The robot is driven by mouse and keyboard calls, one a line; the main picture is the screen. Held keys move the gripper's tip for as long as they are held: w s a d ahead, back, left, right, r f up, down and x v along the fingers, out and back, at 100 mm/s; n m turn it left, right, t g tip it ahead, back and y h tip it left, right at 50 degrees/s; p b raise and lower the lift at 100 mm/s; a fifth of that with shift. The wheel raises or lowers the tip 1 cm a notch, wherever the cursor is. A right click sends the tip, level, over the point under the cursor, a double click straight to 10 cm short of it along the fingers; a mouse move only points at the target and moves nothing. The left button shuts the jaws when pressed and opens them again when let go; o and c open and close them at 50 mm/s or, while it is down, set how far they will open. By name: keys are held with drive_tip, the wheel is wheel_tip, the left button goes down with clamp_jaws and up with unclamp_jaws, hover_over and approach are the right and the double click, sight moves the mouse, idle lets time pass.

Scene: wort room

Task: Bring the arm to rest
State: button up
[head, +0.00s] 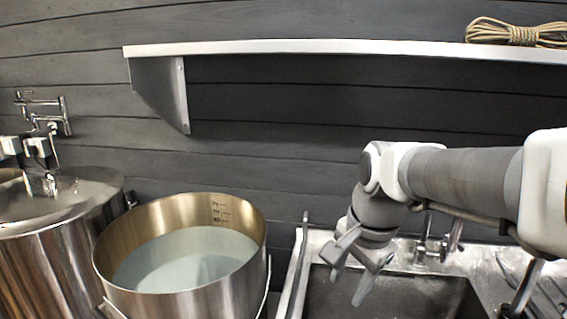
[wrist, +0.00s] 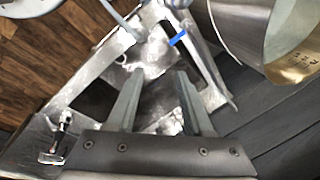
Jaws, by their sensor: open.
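My arm reaches in from the right in the head view and bends down over the sink (head: 420,298). My gripper (head: 350,276) hangs at its end above the left part of the basin, fingers pointing down and apart. In the wrist view my gripper (wrist: 158,77) has its two fingers spread, with nothing between them but the sink's metal behind. It appears clear of the sink and of the pot to its left.
A large steel pot (head: 180,302) of cloudy liquid stands left of the sink; it also shows in the wrist view (wrist: 240,25). A lidded steel vessel (head: 50,240) is farther left. A wall shelf (head: 300,47) holds coiled rope (head: 515,33). A tap (head: 435,245) rises behind the basin.

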drive_tip(key=s+d+n+t+h, duration=0.1)
drive_tip(key=s+d+n+t, duration=0.2)
drive_tip(key=s+n, duration=0.7)
drive_tip(key=shift+s+d+n, duration=0.15)
drive_tip(key=shift+s+n, duration=0.15)
drive_tip(key=shift+s, duration=0.45)
